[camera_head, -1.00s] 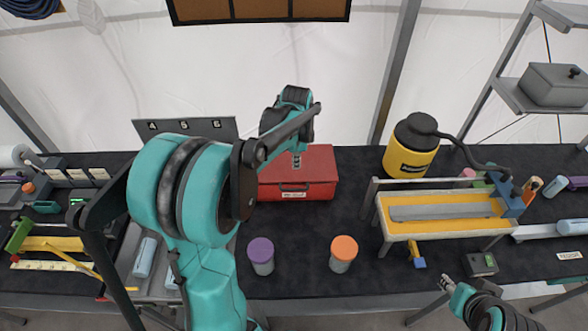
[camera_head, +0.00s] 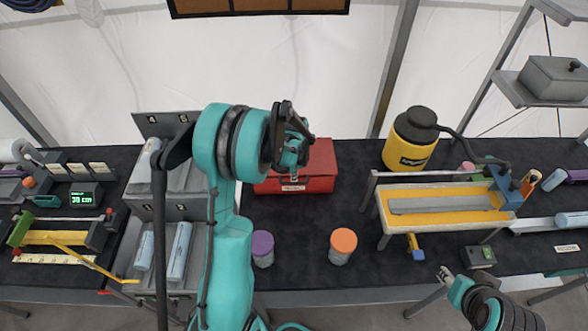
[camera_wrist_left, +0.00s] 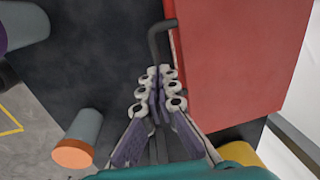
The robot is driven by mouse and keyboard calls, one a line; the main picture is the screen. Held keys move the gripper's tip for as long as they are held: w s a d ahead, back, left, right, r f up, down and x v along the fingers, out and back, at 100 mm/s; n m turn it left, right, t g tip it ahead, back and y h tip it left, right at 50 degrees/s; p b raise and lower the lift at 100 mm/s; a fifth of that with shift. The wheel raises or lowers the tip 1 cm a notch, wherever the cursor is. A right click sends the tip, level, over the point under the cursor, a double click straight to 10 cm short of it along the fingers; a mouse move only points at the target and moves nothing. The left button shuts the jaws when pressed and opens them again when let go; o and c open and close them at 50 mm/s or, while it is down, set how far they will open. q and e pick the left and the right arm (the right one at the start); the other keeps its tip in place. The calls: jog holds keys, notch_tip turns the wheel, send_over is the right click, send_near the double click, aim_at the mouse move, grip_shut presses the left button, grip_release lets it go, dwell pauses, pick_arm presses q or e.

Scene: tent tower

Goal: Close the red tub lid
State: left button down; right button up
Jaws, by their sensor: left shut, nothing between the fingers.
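The red tub (camera_head: 322,165) stands on the dark table, and its lid looks flat and down; part of it is hidden behind my left arm. Its red face also shows in the left wrist view (camera_wrist_left: 245,55), with a dark bent handle (camera_wrist_left: 155,42) on its side. My left gripper (camera_head: 293,176) is at the front of the tub. In the left wrist view my left gripper (camera_wrist_left: 160,82) has its fingers together, over the handle's line, with nothing visibly held. My right gripper (camera_head: 447,277) is at the lower right, away from the tub; its fingers are too small to judge.
A purple-capped jar (camera_head: 263,250) and an orange-capped jar (camera_head: 342,247) stand in front of the tub. A yellow-black canister (camera_head: 410,145) and a yellow trough (camera_head: 440,203) are to the right. A grey drawer rack (camera_head: 172,208) is left. Table between the jars and tub is clear.

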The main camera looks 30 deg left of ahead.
pick_arm(q)
jog(key=shift+f, duration=0.3)
jog(key=f+b, duration=0.2)
jog(key=shift+s+d+f+b, duration=0.2)
jog(key=shift+s+f+b, duration=0.1)
jog(key=shift+b, duration=0.1)
